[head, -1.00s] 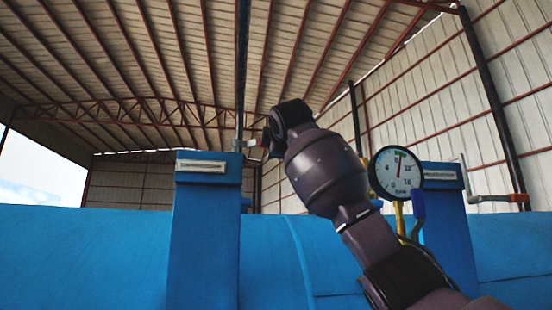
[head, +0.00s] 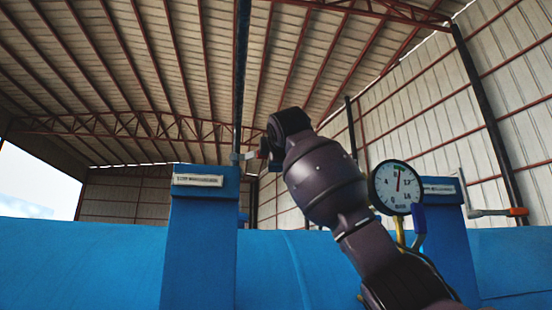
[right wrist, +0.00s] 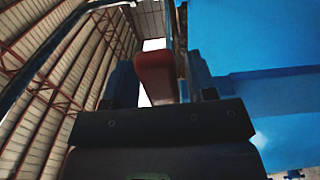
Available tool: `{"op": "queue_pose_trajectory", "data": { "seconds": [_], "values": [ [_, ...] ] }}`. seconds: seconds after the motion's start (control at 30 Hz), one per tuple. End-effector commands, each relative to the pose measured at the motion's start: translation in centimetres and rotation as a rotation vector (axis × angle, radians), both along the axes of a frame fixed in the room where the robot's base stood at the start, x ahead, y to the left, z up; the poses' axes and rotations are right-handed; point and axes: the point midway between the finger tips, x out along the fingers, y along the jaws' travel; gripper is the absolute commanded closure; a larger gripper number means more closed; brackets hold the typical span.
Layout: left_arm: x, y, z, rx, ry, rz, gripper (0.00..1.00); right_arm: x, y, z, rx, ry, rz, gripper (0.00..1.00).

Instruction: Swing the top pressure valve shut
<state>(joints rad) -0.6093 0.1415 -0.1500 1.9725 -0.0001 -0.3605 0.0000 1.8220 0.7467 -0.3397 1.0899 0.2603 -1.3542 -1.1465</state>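A valve with a red handle (right wrist: 155,75) is at my right gripper (right wrist: 162,72) in the right wrist view. In the head view, the valve's metal body (head: 243,156) shows at the top of the left blue post (head: 200,235), just left of my right wrist. My wrist hides most of the handle and the fingers there. My left gripper is in neither view.
A pressure gauge (head: 396,187) stands right of my right forearm, with a blue valve handle (head: 419,222) beside it. Another lever with an orange end (head: 517,212) sticks out right of the right blue post (head: 447,240). The blue vessel (head: 80,260) spans the bottom.

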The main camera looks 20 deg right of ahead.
Motion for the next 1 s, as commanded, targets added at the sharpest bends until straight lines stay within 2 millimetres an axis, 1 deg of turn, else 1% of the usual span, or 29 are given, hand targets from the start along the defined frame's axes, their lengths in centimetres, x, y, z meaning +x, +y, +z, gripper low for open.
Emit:
{"op": "queue_pose_trajectory", "data": {
  "seconds": [0.23,0.37,0.47,0.8,1.0],
  "values": [
    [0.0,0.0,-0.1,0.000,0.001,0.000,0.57,0.0,0.0,-0.1,0.002,0.003,0.000,0.49],
    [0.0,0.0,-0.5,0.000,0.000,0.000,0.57,-0.8,0.2,-0.2,0.002,-0.001,0.001,0.49],
    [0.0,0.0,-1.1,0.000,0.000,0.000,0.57,-2.1,0.6,-0.3,0.002,-0.001,0.001,0.49],
    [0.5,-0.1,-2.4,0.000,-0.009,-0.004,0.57,-7.9,2.3,-0.3,0.002,-0.001,0.001,0.49],
    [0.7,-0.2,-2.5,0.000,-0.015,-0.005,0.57,-9.9,2.8,-0.1,0.002,-0.001,0.001,0.49]
  ]
}}
